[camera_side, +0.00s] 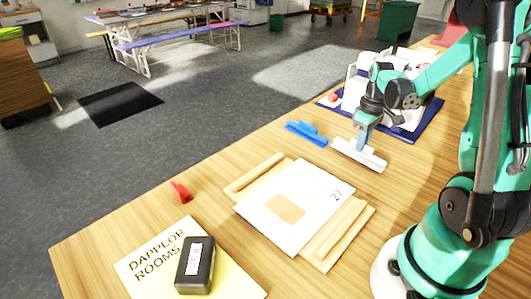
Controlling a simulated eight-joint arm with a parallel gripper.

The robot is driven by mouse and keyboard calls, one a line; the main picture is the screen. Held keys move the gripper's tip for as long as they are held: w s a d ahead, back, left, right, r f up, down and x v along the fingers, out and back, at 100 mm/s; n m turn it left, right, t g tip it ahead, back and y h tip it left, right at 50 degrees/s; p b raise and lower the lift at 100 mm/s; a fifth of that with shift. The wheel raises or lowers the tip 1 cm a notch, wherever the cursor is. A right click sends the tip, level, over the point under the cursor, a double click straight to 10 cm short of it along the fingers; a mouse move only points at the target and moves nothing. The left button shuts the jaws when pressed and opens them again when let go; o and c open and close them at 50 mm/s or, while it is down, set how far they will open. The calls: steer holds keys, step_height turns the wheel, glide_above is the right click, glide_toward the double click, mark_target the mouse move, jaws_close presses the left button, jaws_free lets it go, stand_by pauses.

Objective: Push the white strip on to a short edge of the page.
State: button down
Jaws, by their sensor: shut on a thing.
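The white strip (357,156) is a long bar with a raised ridge, held in my gripper (361,146) just above or on the wooden table. My gripper points down and is shut on the ridge of the strip. The page (314,189) is a white sheet with a tan patch and a small printed "27" near its far right corner. It lies on a wooden board with raised rails along two sides. The strip is beyond the page's far short edge, apart from it. I cannot tell whether the strip touches the table.
A blue strip (306,133) lies left of the white one. A red clip (181,192) and a yellow sheet (151,268) bearing a dark block (195,264) are at the front left. A blue mat (429,116) with white items is behind my gripper.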

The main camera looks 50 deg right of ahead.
steer(key=shift+r, duration=2.35)
steer(key=w+a, duration=0.2)
steer(key=a, duration=0.6)
steer(key=shift+n, duration=0.4)
steer(key=shift+w+d+f, duration=0.1)
steer(key=shift+f, duration=1.1)
steer(key=shift+w+d+f, duration=0.1)
steer(key=shift+f, duration=1.05)
steer(key=shift+f, duration=0.5)
steer(key=shift+a, duration=0.15)
steer(key=shift+a, duration=0.65)
steer(key=shift+a, duration=0.55)
